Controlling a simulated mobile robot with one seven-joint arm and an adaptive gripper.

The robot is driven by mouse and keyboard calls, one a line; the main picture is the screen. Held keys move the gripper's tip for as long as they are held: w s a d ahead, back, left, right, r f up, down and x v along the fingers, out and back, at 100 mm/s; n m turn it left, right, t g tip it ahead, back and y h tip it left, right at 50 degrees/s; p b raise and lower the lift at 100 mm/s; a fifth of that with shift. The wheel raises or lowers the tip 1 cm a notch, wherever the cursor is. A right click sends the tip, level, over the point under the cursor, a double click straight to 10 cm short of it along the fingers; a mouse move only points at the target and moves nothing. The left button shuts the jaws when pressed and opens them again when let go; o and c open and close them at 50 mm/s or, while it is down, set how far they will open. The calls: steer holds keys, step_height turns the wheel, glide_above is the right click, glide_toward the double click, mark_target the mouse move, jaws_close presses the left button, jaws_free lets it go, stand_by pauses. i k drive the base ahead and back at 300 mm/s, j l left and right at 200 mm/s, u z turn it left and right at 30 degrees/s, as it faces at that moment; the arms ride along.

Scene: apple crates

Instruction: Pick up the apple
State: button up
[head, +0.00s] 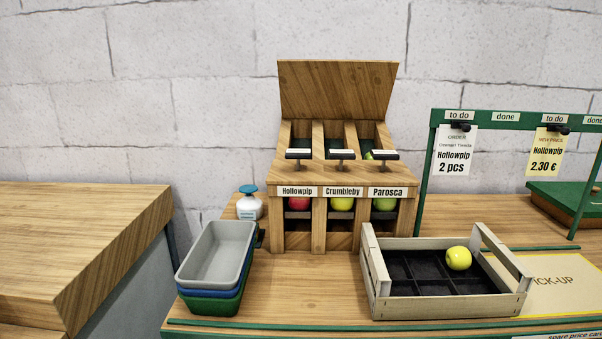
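A yellow-green apple (458,258) sits in a back right compartment of a low wooden crate (445,308) with a black divided insert. Other apples show in a wooden dispenser (318,243) with three chutes: a red one (299,203) under the Hollowpip label, a yellow-green one (342,204) under Crumbleby, and a green one (384,204) under Parosca. A bit of another green apple shows higher in the right chute. The lower part of the dispenser apples is partly hidden by the front slots. My gripper is not in view.
Stacked grey, blue and green bins (213,262) stand left of the dispenser, with a white bottle (249,206) behind. A green rail (500,117) holds a Hollowpip 2 pcs order card (455,152) and a price card (546,152). A pick-up mat (560,285) lies right. Bare counter (305,290) lies between bins and crate.

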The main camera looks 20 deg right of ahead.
mark_target(458, 257)
steer(key=z, duration=1.5)
steer(key=j+z, duration=0.35)
steer(key=k+j+z, duration=0.1)
steer(key=z, duration=0.3)
steer(key=k+j+z, duration=0.15)
steer(key=j+z, duration=0.2)
steer(key=i+j, duration=0.1)
steer(key=j, duration=0.15)
steer(key=j+z, duration=0.15)
steer(key=i+j, duration=0.2)
steer(key=j, duration=0.2)
steer(key=i+j, duration=0.25)
steer(key=j, duration=0.2)
